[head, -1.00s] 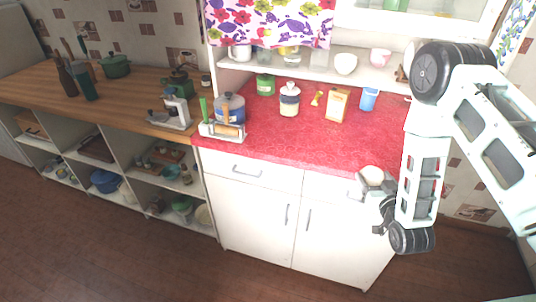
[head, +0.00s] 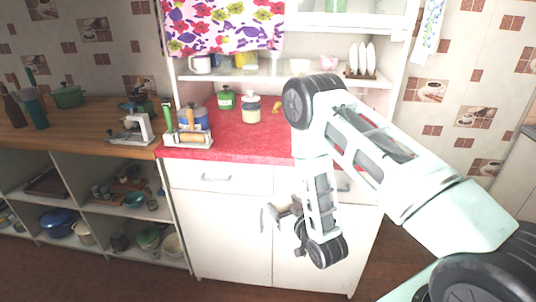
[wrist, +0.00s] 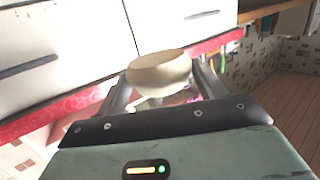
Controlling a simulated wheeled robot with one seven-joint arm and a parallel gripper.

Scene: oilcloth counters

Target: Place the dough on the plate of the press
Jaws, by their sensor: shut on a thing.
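The dough (wrist: 160,74), a pale cream, rounded lump, sits between the two fingers of my gripper (wrist: 165,90) in the wrist view. My gripper is shut on it. In the head view my gripper (head: 276,214) is in front of the white cabinet doors, below the red counter's edge, and the dough is hidden there. A white device with an upright part and a flat base (head: 133,130) stands on the wooden counter at the left. It may be the press, but I cannot tell for sure. My gripper is well to the right of it and apart from it.
The red counter (head: 235,140) holds a rack with upright handles (head: 188,138), a blue pot (head: 194,117), a white canister (head: 251,110) and a green canister (head: 226,98). The wooden counter (head: 85,120) has a green pot (head: 68,96) and dark bottles. Open shelves lie below it.

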